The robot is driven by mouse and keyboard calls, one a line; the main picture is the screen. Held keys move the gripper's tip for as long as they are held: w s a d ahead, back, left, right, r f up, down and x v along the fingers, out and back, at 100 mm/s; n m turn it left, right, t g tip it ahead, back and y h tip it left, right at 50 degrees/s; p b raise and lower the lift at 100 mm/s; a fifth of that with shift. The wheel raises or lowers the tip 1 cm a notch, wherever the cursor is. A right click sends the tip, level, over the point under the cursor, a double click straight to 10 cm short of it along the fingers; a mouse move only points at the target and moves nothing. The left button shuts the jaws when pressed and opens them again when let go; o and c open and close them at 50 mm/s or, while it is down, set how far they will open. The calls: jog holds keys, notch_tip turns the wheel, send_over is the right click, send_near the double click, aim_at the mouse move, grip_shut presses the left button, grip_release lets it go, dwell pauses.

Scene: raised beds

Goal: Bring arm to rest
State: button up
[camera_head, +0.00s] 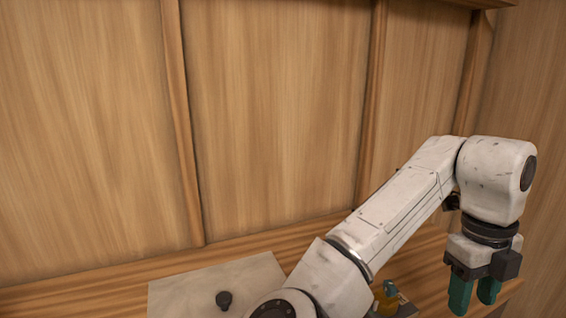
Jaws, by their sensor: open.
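My gripper (474,297) is at the lower right, at the end of my white arm. It points down, with its two green fingers apart and nothing between them. My arm reaches up from the bottom middle, bends at a high joint on the right and drops to the gripper. The gripper is in front of the right part of the wooden bench. Whether the fingers touch anything cannot be told.
A wooden bench (80,292) runs along the panelled wall (275,110). A pale sheet or board (180,292) lies on it with a small dark knob-like object (224,299). A small yellow and green object (388,294) is beside my arm, partly hidden.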

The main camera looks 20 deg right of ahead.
jog(key=d+f+n+t+h, duration=0.1)
jog(key=d+f+n+h, duration=0.4)
jog(key=d+n, duration=0.3)
notch_tip(320, 180, down, 9)
jog(key=a+n+t+h+p, duration=0.1)
jog(key=a+n+t, duration=0.15)
jog(key=n, duration=1.15)
jog(key=s+a+f+n+y, duration=0.3)
jog(key=s+a+f+n, duration=0.4)
jog(key=a+f, duration=0.2)
jog(key=s+a+f+n+g+y, duration=0.1)
jog(key=s+a+f+n+y, duration=0.2)
jog(key=s+a+f+n, duration=0.4)
jog(key=a+f+n, duration=0.1)
jog(key=a+f, duration=0.1)
jog(key=a, duration=0.1)
jog(key=shift+s+p, duration=0.35)
jog(key=shift+p, duration=0.05)
jog(key=shift+f+g, duration=0.1)
jog(key=shift+g, duration=0.15)
jog(key=shift+r, duration=0.5)
